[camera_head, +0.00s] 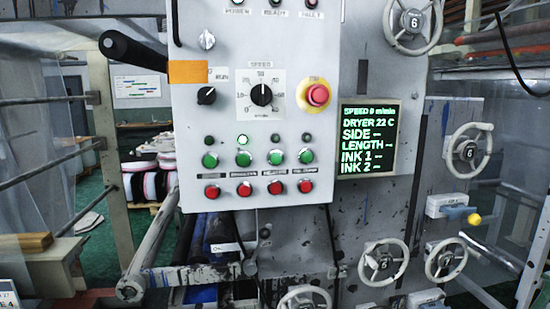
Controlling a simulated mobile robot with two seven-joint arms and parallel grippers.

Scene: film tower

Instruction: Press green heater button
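A grey control panel (225,110) fills the middle of the view. It carries a row of green buttons, with a red button below each and a small lamp above each. The small labels between the rows are blurred. The third label from the left seems to read heater, so the green heater button (276,157) appears to be the third one. The red button (276,187) sits below it. Neither gripper is in view.
A speed dial (261,95) and a red emergency knob (317,95) sit higher on the panel. A display (368,138) at right reads speed 0 and dryer 22 C. A black handle (135,50) sticks out at upper left. Several handwheels (468,150) stand at right.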

